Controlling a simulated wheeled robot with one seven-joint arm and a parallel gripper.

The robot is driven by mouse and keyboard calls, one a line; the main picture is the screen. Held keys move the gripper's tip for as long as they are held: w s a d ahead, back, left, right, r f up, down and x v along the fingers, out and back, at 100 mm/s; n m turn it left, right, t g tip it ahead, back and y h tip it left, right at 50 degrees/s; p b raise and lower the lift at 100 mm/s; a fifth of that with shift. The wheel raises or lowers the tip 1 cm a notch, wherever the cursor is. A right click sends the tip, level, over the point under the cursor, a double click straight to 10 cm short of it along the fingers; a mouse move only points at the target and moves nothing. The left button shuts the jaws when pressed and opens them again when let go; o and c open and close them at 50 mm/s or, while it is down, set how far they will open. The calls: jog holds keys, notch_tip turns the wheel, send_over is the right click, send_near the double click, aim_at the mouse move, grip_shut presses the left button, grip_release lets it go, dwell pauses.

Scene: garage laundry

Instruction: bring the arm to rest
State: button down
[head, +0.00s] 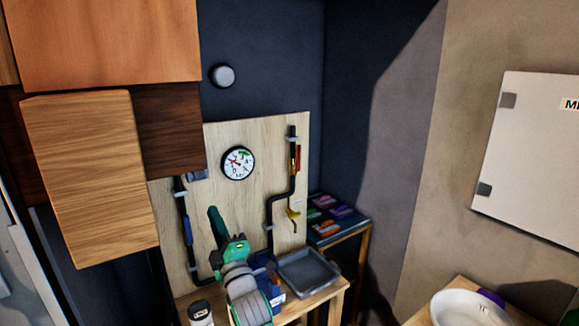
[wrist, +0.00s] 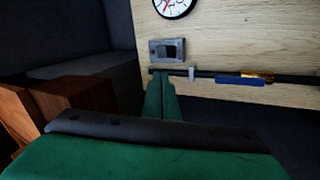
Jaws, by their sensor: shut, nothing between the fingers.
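My gripper (head: 214,215) is green and points up in front of the wooden panel (head: 262,165) in the head view. Its fingers are together with nothing between them. In the wrist view, the gripper (wrist: 161,76) shows its two green fingers side by side, reaching toward the panel (wrist: 230,50). The fingertips appear just below a grey plate (wrist: 167,51) and close to a black pipe (wrist: 215,75) in that picture. I cannot tell whether they touch anything.
A round gauge (head: 238,163) and black pipes are on the panel. Wooden cabinets (head: 90,175) hang at the left. A white basin (head: 470,308) stands at lower right.

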jog(key=s+d+f+m+h, duration=0.3)
jog(key=s+f+m, duration=0.3)
jog(key=s+f, duration=0.35)
jog(key=s+d+f+m+h, duration=0.4)
jog(key=s+f+m, duration=0.3)
jog(key=f, duration=0.4)
jog(key=s+d+f+m+h, duration=0.3)
jog(key=s+f+m, duration=0.2)
jog(key=s+f, duration=0.45)
jog(key=s+d+f+m+g, duration=0.1)
jog(key=s+d, duration=0.2)
jog(key=s, duration=0.6)
jog(key=s+d+f+m+g+h, duration=0.1)
jog(key=s+d, duration=0.3)
jog(key=s, duration=0.6)
jog(key=s+d+f+m+g+h, duration=0.1)
jog(key=s+d+f+g, duration=0.1)
jog(key=s, duration=0.8)
jog(key=shift+d+f, duration=0.7)
jog(key=shift+d, duration=0.45)
